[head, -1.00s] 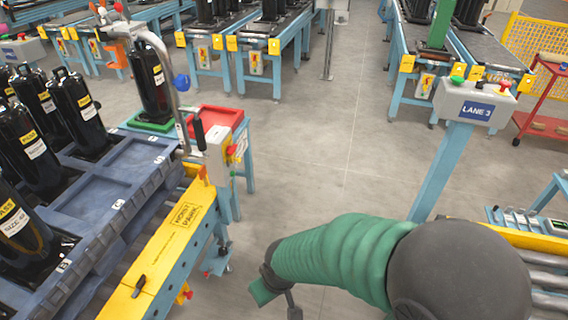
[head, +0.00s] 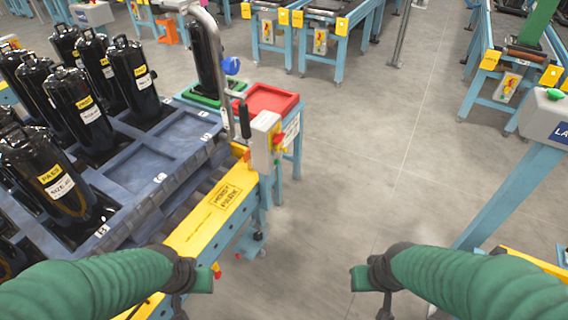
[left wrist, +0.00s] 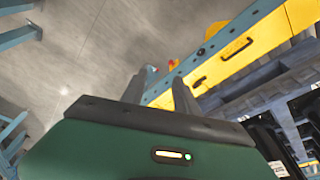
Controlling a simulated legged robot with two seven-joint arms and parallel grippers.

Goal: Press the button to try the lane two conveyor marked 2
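In the head view a grey control box (head: 548,115) with a green button (head: 555,95) stands on a blue post at the right edge; its blue label is cut off after "LA". No marking 2 is readable. Another grey box (head: 91,14) with a red button on top stands at the far upper left, its label too small to read. My left gripper (head: 190,290) is low beside the yellow rail; in the left wrist view its two fingers (left wrist: 165,92) stand apart with nothing between. My right gripper (head: 368,290) hangs over bare floor, its fingers hard to make out.
A blue pallet (head: 140,170) with several black compressors (head: 70,105) stands at left, behind a yellow-railed conveyor (head: 215,205). A control box (head: 265,140) and red tray (head: 268,100) are at its end. Conveyors (head: 312,30) stand at the back. The middle floor is clear.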

